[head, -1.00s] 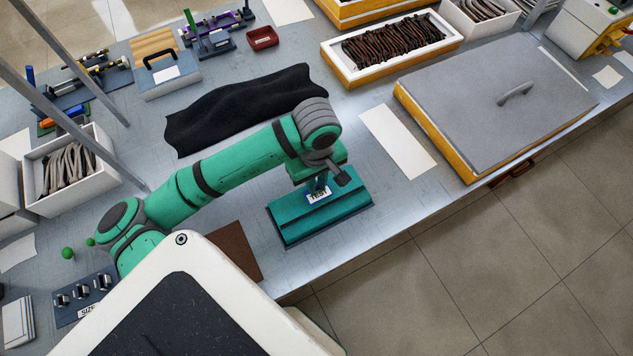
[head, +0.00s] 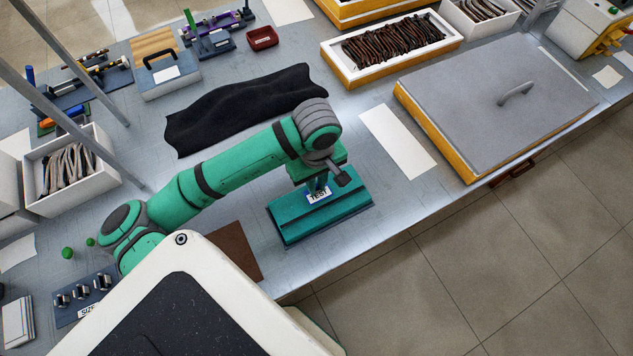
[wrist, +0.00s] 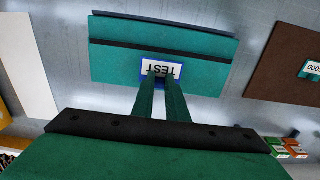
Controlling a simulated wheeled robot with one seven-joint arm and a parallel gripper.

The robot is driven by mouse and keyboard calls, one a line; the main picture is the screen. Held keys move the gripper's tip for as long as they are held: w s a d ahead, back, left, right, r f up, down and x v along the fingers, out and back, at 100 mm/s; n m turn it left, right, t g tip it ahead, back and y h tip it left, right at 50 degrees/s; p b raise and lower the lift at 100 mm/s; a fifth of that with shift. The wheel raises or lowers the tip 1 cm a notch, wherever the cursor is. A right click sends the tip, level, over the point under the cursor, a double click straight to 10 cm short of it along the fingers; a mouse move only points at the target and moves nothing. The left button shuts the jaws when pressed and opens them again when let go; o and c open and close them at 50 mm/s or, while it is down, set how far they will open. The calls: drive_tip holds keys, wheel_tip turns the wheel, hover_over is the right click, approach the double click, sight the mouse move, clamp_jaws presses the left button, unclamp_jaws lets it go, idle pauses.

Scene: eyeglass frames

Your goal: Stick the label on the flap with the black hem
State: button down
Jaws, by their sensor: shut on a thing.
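A teal case (head: 345,208) lies on the bench, with a black hem (wrist: 205,58) running across it in the wrist view. My gripper (head: 320,187) is shut on a small white label (head: 319,197) that reads TEST and has a blue edge. In the wrist view, the fingertips (wrist: 162,80) hold the label (wrist: 150,68) over the teal case (wrist: 120,70), right beside the black hem on the side nearer my gripper. The fingers hide part of the label. I cannot tell whether the label touches the fabric.
A crumpled black cloth (head: 235,108) lies behind my arm. A brown sheet (head: 232,250) is left of the case, and a white sheet (head: 398,142) is to its right. A large grey-lidded box (head: 480,100) stands further right. The bench edge is close in front.

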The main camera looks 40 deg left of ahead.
sight(317, 190)
drive_tip(key=shift+f, duration=1.1)
idle(0.4)
drive_tip(key=c, duration=1.7)
unclamp_jaws()
drive_tip(key=shift+o, duration=0.2)
drive_tip(key=shift+r, duration=3.5)
